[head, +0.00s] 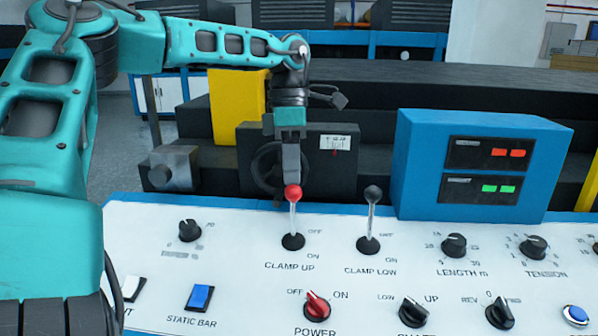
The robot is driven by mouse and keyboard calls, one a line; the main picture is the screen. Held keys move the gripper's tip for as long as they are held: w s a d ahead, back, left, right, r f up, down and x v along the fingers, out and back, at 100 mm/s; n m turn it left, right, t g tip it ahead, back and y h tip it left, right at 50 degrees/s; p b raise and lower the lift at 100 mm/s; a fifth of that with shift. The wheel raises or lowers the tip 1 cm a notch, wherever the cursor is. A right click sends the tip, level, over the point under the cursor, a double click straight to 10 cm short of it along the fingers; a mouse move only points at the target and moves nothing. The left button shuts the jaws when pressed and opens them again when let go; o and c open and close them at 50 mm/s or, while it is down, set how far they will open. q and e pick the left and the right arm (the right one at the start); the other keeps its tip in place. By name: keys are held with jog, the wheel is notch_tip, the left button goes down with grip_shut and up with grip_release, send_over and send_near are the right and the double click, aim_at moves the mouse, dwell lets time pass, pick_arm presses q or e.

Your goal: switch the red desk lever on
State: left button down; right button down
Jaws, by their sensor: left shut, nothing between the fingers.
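The red desk lever (292,193) is a metal stick with a red ball knob, rising from a black base on the white desk panel above the words CLAMP UP. Its stick points up in the picture, toward the far side. OFF is printed at the upper right of its base and ON at the lower right. My left gripper (290,178) is shut and empty, pointing down, with its fingertips at the red knob. I cannot tell whether they touch it or are just behind it. My right gripper is not in view.
A dark-knobbed lever (371,215), CLAMP LOW, stands to the right. A red POWER knob (317,306) sits below, and several black knobs lie further right. A blue display box (420,165) stands at the back right. A dark handwheel (268,168) is behind the gripper.

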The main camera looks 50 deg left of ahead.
aim_at(290, 188)
pick_arm(q)
jog(key=shift+s+d+t+y+b, duration=0.55)
jog(key=shift+s+d+b, duration=0.2)
jog(key=shift+b, duration=0.25)
jog(key=shift+s+d+t+y+b, duration=0.4)
jog(key=shift+s+t+b, duration=0.15)
jog(key=shift+b, duration=0.5)
jog(key=shift+s+d+t+y+b, duration=0.4)
jog(key=shift+s+t+b, duration=0.1)
jog(key=shift+b, duration=0.35)
jog(key=shift+s+d+f+t+y+b, duration=0.1)
jog(key=shift+s+d+t+y+b, duration=0.25)
jog(key=shift+s+d+b, duration=0.45)
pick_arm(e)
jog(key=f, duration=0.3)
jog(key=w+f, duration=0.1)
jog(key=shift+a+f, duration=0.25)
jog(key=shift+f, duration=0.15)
pick_arm(q)
jog(key=shift+s+f, duration=0.1)
jog(key=shift+s, duration=0.05)
